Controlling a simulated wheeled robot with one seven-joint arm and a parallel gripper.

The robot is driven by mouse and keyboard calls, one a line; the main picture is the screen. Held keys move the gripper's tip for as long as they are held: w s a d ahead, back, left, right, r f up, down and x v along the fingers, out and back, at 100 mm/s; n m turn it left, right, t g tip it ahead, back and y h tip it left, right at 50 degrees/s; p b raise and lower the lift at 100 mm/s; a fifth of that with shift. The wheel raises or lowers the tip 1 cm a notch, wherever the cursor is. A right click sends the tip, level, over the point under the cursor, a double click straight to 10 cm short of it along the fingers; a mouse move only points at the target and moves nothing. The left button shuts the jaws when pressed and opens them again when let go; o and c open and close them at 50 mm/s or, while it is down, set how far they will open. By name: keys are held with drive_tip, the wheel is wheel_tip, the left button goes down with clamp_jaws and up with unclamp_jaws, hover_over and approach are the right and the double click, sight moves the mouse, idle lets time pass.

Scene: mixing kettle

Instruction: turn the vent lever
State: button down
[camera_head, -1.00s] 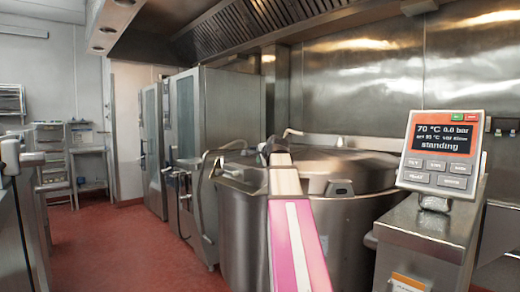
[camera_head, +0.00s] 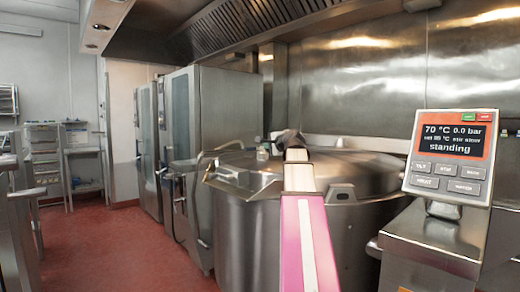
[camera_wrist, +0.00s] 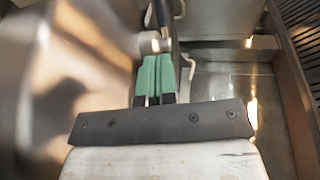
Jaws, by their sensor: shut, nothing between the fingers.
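The kettle (camera_head: 345,235) is a large steel vessel with its lid (camera_head: 350,172) down. My gripper (camera_head: 280,142) is over the left part of the lid, at the end of my pink and white arm, and hides what is behind it. In the wrist view the green fingers (camera_wrist: 155,78) are together with nothing between them. Just beyond their tips are a pale metal fitting (camera_wrist: 150,42) and a dark blue bar (camera_wrist: 163,13), which may be the vent lever. I cannot tell whether the fingers touch them. The lever is not clearly visible in the head view.
Tall steel cabinets (camera_head: 215,140) stand behind left. A hood (camera_head: 240,25) hangs above. Red floor (camera_head: 120,245) is open at the left.

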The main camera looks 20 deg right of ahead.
sight(250, 149)
drive_tip(key=x, duration=1.3)
drive_tip(key=shift+w+f, duration=0.1)
drive_tip(key=shift+w, duration=0.1)
drive_tip(key=shift+a, duration=0.15)
